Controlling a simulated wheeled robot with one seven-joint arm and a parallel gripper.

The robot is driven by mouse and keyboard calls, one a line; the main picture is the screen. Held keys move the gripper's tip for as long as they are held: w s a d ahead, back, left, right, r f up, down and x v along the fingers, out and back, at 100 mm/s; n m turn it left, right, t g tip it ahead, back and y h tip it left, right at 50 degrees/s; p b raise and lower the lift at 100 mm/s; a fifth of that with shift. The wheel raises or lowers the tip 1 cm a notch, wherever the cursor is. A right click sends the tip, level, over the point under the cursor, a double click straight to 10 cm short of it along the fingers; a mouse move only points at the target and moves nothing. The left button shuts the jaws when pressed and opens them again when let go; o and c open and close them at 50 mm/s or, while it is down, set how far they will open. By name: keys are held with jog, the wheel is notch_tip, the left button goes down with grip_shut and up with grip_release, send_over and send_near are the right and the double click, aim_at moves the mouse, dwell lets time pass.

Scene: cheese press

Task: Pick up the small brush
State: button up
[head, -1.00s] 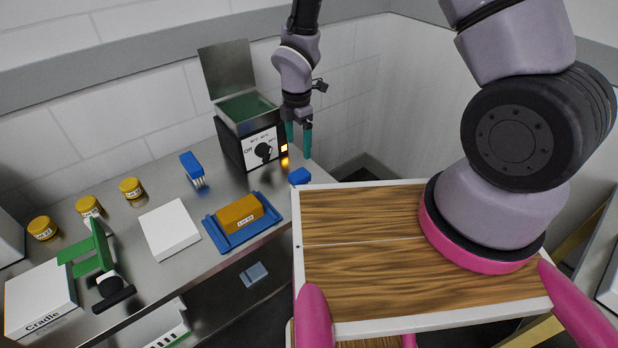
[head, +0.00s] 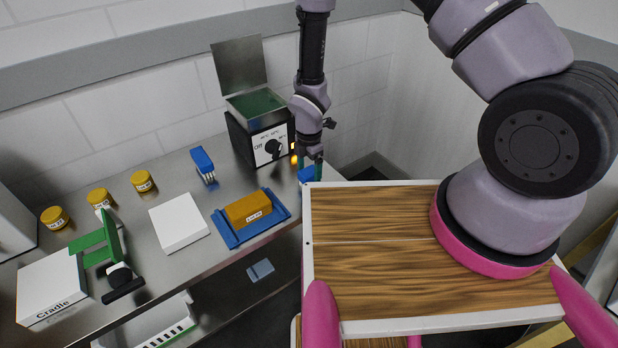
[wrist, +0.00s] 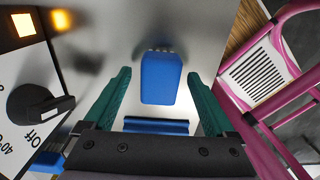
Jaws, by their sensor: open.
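The small brush (wrist: 161,78) is a blue block with pale bristles at its far edge in the wrist view. In the head view the small brush (head: 307,174) is at the right end of the steel counter, partly hidden by my fingers. My gripper (head: 312,163) is lowered over it, pointing down. In the wrist view my gripper (wrist: 158,76) is open, with one teal finger on each side of the brush and visible gaps between. A darker blue bar (wrist: 156,126) shows nearer the palm; I cannot tell whether it belongs to the brush.
A heater box with dial (head: 268,143) stands close to the left of my gripper. A larger blue brush (head: 203,162), a blue tray (head: 231,240) with an orange block (head: 247,208), and a white box (head: 179,222) stand further left. A wooden-topped surface (head: 380,265) is in front.

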aim_at(309, 171)
grip_shut()
jog(key=shift+r, duration=0.1)
notch_tip(309, 171, up, 10)
jog(key=shift+f, duration=0.1)
jog(key=c, duration=0.8)
grip_release()
jog(key=c, duration=0.5)
